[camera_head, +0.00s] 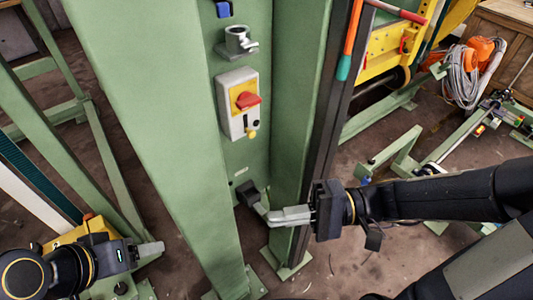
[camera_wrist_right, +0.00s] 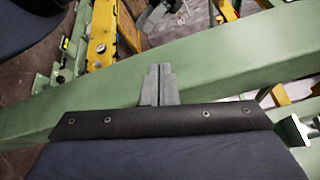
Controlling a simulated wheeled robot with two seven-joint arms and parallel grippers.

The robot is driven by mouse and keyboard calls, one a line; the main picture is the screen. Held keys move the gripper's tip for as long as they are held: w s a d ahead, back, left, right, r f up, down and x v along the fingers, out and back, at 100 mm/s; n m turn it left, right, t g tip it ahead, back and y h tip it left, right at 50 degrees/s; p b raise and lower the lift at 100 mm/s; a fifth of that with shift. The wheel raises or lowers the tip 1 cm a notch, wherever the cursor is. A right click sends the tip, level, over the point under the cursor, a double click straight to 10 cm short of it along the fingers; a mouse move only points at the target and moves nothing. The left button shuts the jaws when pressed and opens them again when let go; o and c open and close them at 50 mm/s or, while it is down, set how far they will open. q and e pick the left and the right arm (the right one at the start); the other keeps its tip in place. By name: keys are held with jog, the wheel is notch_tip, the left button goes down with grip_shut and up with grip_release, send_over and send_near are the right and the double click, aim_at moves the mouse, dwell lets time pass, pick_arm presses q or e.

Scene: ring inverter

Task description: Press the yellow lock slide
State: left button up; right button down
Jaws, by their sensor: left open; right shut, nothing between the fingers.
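A grey switch box (camera_head: 231,117) is mounted on the green column, with a red rotary knob (camera_head: 247,100) on a yellow plate. A small yellow piece, which looks like the yellow lock slide (camera_head: 251,133), sticks out at its lower end. My right gripper (camera_head: 268,213) is shut and empty, below the box and apart from it, beside a dark fitting low on the column. Its closed fingers show in the right wrist view (camera_wrist_right: 158,72), in front of a green beam. My left gripper (camera_head: 150,250) is open at the lower left, well away from the box.
A grey metal fitting (camera_head: 238,42) and a blue part (camera_head: 223,9) sit above the box. Green upright beams (camera_head: 160,120) flank it on both sides. A tool with an orange and teal handle (camera_head: 347,50) stands at the right. Orange-and-grey cable (camera_head: 470,75) hangs further right.

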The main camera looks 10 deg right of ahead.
jog(key=w+d+f+m+t+y+b, duration=0.1)
jog(key=w+f+m+t+y+b, duration=0.1)
jog(key=w+m+t+y, duration=0.25)
pick_arm(q)
notch_tip(320, 180, down, 4)
jog(key=shift+f+b, duration=0.25)
jog(key=shift+b, duration=0.55)
pick_arm(e)
jog(key=m+t+h, duration=0.4)
jog(key=m+t, duration=0.4)
jog(key=t, duration=0.4)
send_near(250, 132)
jog(key=d+f, duration=0.1)
jog(key=d, duration=0.1)
jog(key=s+d+f, duration=0.1)
jog(key=f, duration=0.1)
jog(key=shift+d+f, duration=0.1)
jog(key=shift+d, duration=0.25)
jog(key=p+x, duration=0.1)
jog(key=x, duration=0.9)
jog(key=shift+a+f+p, duration=0.1)
jog(key=shift+f+p, duration=0.05)
jog(key=shift+p, duration=0.2)
pick_arm(q)
jog(key=shift+r, duration=0.85)
